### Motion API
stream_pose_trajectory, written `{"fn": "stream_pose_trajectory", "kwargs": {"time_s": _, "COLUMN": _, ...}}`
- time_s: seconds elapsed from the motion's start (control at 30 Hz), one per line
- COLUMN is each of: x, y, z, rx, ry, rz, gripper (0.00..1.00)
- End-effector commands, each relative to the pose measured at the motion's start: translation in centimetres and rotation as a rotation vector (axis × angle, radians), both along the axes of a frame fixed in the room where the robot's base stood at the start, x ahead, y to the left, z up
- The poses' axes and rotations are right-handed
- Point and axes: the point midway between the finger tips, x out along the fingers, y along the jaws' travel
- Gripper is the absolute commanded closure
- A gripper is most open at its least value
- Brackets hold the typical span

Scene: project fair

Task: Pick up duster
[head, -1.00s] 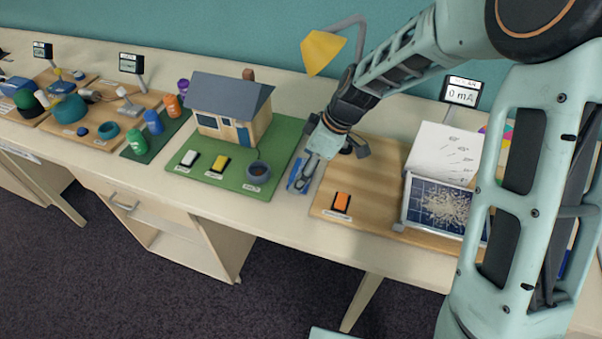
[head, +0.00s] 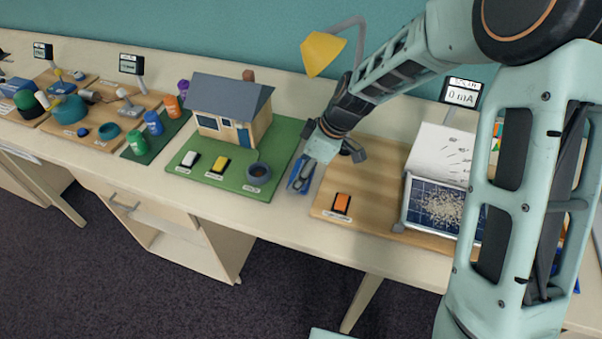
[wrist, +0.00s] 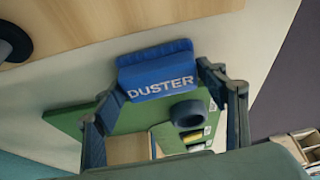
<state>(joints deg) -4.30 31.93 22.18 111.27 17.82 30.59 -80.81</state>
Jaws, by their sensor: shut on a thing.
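The duster is a blue block with the word DUSTER in white. It shows in the wrist view (wrist: 158,76) between the two fingers of my gripper (wrist: 165,95), which is shut on it. In the head view the duster (head: 301,174) is a small blue piece at the tip of my gripper (head: 303,182), partly hidden by the fingers. It is over the table strip between the green house board and the wooden board. I cannot tell whether it touches the table.
The wooden board (head: 365,205) with an orange switch (head: 341,203) and a solar panel (head: 440,206) is on the right. A yellow lamp (head: 322,52) stands behind.

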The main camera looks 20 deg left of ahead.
Motion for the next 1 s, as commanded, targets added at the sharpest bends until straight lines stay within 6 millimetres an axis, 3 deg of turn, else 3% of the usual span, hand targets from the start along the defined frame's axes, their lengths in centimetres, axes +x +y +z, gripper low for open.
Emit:
{"fn": "stream_pose_trajectory", "kwargs": {"time_s": 0.27, "x": 0.1, "y": 0.0, "z": 1.2, "rx": 0.001, "ry": -0.003, "rz": 0.0, "gripper": 0.58}}
{"fn": "stream_pose_trajectory", "kwargs": {"time_s": 0.43, "x": 0.2, "y": 0.0, "z": 4.0, "rx": 0.001, "ry": -0.007, "rz": -0.001, "gripper": 0.58}}
{"fn": "stream_pose_trajectory", "kwargs": {"time_s": 0.6, "x": 0.0, "y": -4.0, "z": 3.4, "rx": 0.0, "ry": 0.0, "rz": -0.008, "gripper": 0.58}}
{"fn": "stream_pose_trajectory", "kwargs": {"time_s": 1.0, "x": -0.2, "y": -11.3, "z": 3.4, "rx": 0.0, "ry": 0.0, "rz": -0.006, "gripper": 0.58}}
